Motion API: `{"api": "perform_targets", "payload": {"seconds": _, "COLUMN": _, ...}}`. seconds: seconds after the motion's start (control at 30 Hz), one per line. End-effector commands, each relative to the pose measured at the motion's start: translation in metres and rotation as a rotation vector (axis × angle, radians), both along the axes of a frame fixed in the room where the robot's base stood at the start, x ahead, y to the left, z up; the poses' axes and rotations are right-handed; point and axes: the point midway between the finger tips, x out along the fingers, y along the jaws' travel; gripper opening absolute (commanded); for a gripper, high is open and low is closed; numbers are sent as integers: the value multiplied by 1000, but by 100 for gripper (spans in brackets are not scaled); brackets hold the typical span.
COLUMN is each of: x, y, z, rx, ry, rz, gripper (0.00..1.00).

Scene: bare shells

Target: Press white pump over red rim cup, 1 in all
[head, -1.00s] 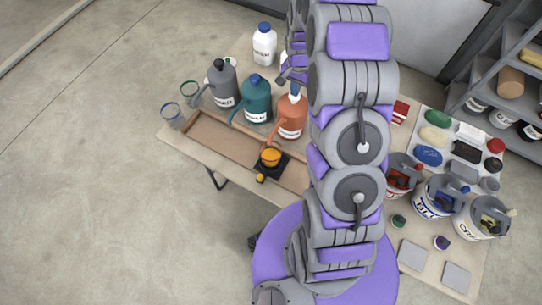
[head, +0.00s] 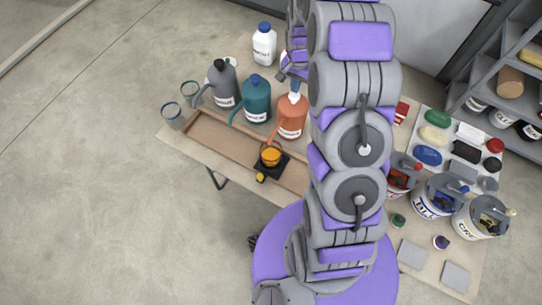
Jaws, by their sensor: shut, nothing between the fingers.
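The orange-red bottle (head: 291,118) stands on the bench with a whitish top (head: 294,97), which looks like its pump; my arm partly hides that area. Its spout reaches down-left toward a clear cup (head: 270,156) with an orange-red rim and amber contents. The cup stands on a small black scale-like base (head: 272,167). My gripper (head: 284,74) is small in the view, above and left of the bottle top. It is shut and empty. I cannot tell whether it touches the pump.
Teal (head: 256,103) and grey (head: 222,87) pump bottles stand left of the orange one. Two clear cups, green-rimmed (head: 190,88) and blue-rimmed (head: 172,110), stand at the left end. The wooden tray (head: 215,135) has bare room. Paint buckets (head: 437,195) stand right.

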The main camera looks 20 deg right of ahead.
Motion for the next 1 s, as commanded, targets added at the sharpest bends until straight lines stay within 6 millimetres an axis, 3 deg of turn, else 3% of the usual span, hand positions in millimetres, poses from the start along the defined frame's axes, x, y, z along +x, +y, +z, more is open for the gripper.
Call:
{"api": "perform_targets", "payload": {"seconds": 0.6, "x": 1, "y": 0, "z": 55, "rx": -1, "ry": -3, "rz": 1, "gripper": 0}}
{"api": "perform_targets", "payload": {"seconds": 1.0, "x": 0, "y": 0, "z": 56, "rx": -1, "ry": -1, "rz": 0, "gripper": 0}}
